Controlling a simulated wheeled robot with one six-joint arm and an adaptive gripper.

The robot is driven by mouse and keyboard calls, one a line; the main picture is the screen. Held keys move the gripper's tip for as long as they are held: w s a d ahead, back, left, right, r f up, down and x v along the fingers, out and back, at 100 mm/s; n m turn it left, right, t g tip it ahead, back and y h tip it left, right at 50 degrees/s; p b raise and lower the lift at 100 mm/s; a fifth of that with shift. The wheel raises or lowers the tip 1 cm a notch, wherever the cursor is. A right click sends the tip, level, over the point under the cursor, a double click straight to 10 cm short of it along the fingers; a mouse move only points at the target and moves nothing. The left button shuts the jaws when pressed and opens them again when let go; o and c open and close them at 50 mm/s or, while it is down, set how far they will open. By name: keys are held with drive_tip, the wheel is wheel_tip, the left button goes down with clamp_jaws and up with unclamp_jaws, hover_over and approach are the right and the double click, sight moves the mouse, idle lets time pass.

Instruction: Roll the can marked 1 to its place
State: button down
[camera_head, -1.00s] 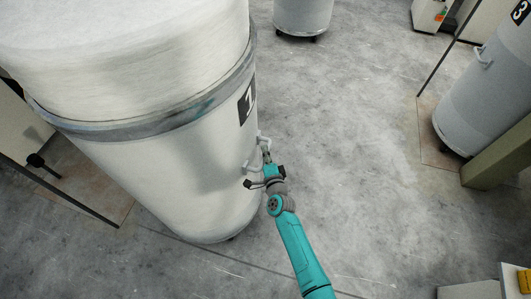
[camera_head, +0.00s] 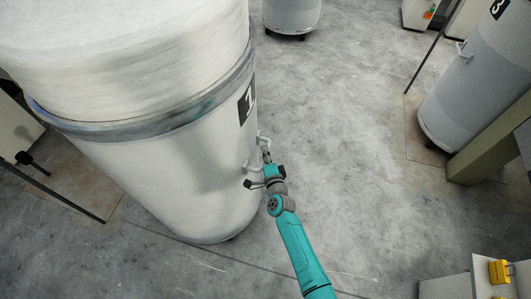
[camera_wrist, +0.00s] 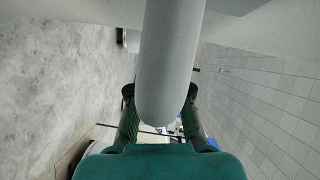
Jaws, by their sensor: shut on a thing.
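The can marked 1 (camera_head: 170,175) is a large pale drum at the left of the head view, upright, with a grey rim band and a black label on its side. White fibre (camera_head: 120,55) rises above its rim. A light handle (camera_head: 250,166) stands out from the can's right side. My gripper (camera_head: 267,158) is shut on this handle. In the wrist view the handle (camera_wrist: 170,60) runs as a thick pale bar between the two dark green fingers of my gripper (camera_wrist: 160,92). The can's underside is mostly hidden.
A can marked 3 (camera_head: 470,95) stands at the right beside a greenish beam (camera_head: 490,140) and a thin dark post (camera_head: 430,55). Another grey can (camera_head: 292,14) stands at the back. A low box with a yellow item (camera_head: 499,271) is at lower right. The middle floor is clear.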

drive_tip(key=shift+s+d+f, duration=0.1)
drive_tip(key=shift+s+d, duration=0.1)
drive_tip(key=shift+d, duration=0.2)
drive_tip(key=c, duration=1)
unclamp_jaws()
drive_tip(key=s, duration=0.4)
drive_tip(key=s+d+r, duration=0.1)
drive_tip(key=s, duration=0.6)
drive_tip(key=shift+s+d+r, duration=0.15)
drive_tip(key=shift+s+d, duration=0.25)
